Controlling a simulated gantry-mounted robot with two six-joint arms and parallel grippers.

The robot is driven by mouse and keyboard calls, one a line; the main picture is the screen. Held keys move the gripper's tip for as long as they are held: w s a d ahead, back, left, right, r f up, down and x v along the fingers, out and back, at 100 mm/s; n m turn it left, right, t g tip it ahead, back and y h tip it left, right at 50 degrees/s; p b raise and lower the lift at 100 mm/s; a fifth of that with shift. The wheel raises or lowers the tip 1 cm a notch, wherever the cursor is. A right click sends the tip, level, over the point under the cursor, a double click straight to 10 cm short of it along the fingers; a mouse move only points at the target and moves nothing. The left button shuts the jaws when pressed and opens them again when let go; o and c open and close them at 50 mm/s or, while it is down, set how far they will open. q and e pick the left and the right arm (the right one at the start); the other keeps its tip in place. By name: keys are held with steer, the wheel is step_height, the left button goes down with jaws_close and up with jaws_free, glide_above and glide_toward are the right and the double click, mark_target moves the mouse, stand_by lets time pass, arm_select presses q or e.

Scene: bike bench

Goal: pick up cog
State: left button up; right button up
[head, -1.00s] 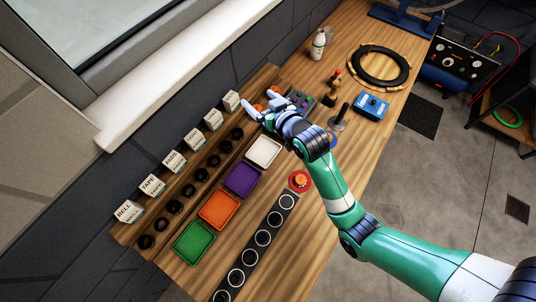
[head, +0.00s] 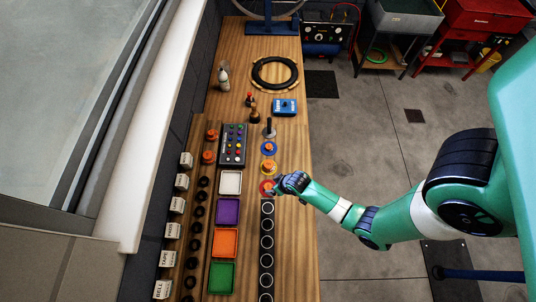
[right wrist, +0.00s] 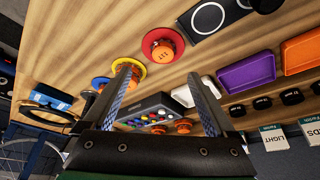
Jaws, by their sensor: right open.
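Orange round pieces sit on three coloured discs: red (head: 266,188), yellow (head: 268,168) and blue (head: 268,148). Two more orange pieces (head: 210,146) stand by the control box. I cannot tell for certain which piece is the cog. My right gripper (head: 275,185) is beside the red disc and partly covers it. In the right wrist view its fingers (right wrist: 160,75) are spread and empty. The orange piece (right wrist: 166,50) on the red disc shows beyond the fingertips, apart from them. My left gripper is not in view.
White (head: 230,183), purple (head: 227,212), orange (head: 223,243) and green (head: 221,278) trays line the bench left of a dark strip with rings (head: 267,242). A control box (head: 232,145), blue box (head: 285,106) and black ring (head: 275,72) lie farther up. Bare wood lies right of the strip.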

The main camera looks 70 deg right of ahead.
mark_target(268, 186)
steer(key=b+x, duration=0.2)
steer(key=x, duration=0.2)
steer(key=shift+s+a, duration=0.1)
steer(key=shift+s, duration=0.05)
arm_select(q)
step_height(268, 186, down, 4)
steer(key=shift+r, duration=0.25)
arm_select(e)
steer(key=b+x, duration=0.2)
steer(key=x, duration=0.3)
steer(key=shift+w+a, duration=0.15)
steer(key=shift+w, duration=0.05)
jaws_close()
steer(key=shift+r, duration=0.5)
steer(key=r+p, duration=0.2)
steer(key=r, duration=0.1)
steer(key=shift+s+a+r, duration=0.1)
steer(key=shift+s, duration=0.15)
arm_select(q)
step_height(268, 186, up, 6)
steer(key=p, duration=0.6)
arm_select(e)
steer(key=s+a+r, duration=0.2)
steer(key=s+r, duration=0.6)
steer(key=s, duration=0.5)
steer(key=shift+a+r, duration=0.35)
steer(key=shift+r, duration=0.05)
